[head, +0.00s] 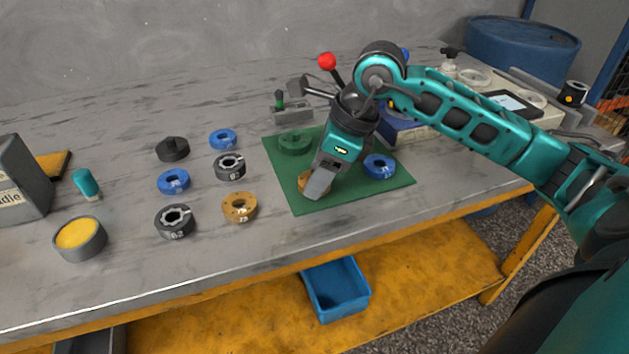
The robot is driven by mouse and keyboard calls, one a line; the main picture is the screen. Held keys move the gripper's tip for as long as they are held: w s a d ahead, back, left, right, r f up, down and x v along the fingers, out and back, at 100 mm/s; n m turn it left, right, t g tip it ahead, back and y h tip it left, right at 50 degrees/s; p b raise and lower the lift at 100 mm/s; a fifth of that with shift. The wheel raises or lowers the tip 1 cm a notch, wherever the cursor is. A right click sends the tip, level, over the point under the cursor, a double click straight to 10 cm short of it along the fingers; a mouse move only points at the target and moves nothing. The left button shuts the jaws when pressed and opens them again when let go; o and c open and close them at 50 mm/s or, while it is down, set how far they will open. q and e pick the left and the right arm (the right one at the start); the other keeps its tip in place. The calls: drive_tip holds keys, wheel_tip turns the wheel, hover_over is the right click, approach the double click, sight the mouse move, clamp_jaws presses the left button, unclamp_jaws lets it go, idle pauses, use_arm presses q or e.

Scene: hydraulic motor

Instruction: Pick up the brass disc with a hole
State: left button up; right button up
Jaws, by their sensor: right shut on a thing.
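A brass disc with a hole (239,207) lies flat on the grey table, left of the green mat (340,201). A second brass piece (304,181) is on the mat, mostly hidden behind my right gripper. My right gripper (314,190) points down over the mat and is shut on this second brass piece. Its fingertips are seen from the side, so the hold itself is partly hidden. My left gripper is not in view.
On the mat are a blue ring (380,166) and a green disc (294,142). Left of it stand blue rings (174,181), dark rings (174,222) and a black knobbed disc (172,149). A yellow-filled cup (80,238) stands front left. A red-knobbed lever (327,62) rises behind.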

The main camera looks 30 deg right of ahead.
drive_tip(key=c, duration=0.5)
drive_tip(key=shift+r+p, duration=2.6)
drive_tip(key=shift+r, duration=7.45)
drive_tip(key=shift+r, duration=0.15)
drive_tip(key=shift+r+p, duration=0.65)
drive_tip(key=shift+p, duration=0.15)
